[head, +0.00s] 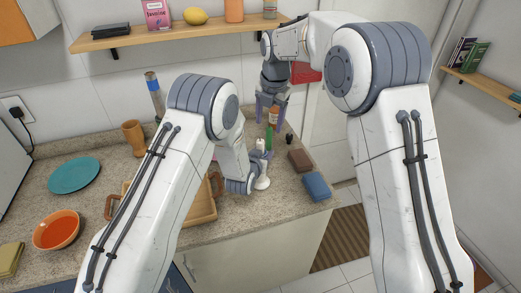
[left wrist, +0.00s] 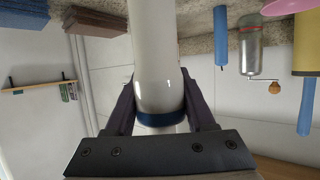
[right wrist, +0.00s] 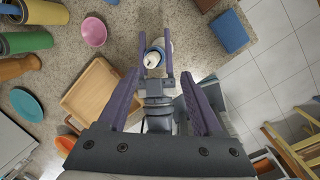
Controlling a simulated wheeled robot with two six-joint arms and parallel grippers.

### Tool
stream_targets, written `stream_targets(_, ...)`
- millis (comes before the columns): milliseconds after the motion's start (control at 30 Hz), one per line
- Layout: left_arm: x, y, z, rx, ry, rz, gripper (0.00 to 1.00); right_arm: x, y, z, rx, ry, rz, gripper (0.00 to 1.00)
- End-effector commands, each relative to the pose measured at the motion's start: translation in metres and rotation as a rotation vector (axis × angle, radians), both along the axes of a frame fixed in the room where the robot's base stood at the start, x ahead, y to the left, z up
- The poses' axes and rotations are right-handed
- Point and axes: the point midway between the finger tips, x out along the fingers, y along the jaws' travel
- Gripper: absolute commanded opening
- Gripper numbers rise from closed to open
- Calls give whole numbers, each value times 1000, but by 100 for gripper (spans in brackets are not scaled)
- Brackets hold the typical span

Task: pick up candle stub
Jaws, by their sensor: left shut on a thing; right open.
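A white candlestick (head: 262,181) stands upright near the counter's front right. My left gripper (head: 258,158) is shut around its upper part. In the left wrist view the white body (left wrist: 158,80) with a dark blue band fills the space between the fingers. The pale candle stub (right wrist: 152,60) shows from above in the right wrist view, at the top of the holder between my left fingers. My right gripper (head: 271,104) is open and empty, pointing down; in its wrist view, its spread fingers (right wrist: 160,75) appear on either side of my left gripper.
A wooden tray (right wrist: 88,98) lies beside the candlestick, partly behind my left arm. Bottles stand behind. A wall shelf (head: 180,34) hangs above.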

Motion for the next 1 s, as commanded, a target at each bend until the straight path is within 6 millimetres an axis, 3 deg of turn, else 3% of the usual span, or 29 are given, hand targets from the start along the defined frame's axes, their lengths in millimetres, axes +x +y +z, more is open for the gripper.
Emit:
stream_targets(200,0,0,0,0,-1,0,0,-25,14,12,-150,-167,348,67)
stream_targets(367,0,0,0,0,-1,0,0,-31,19,14,-195,-219,466,67)
stream_targets(700,0,0,1,-1,-2,0,0,-13,19,-35,-203,-223,484,67)
stream_targets(1000,0,0,1,-1,-2,0,0,-3,22,-59,-201,-225,483,67)
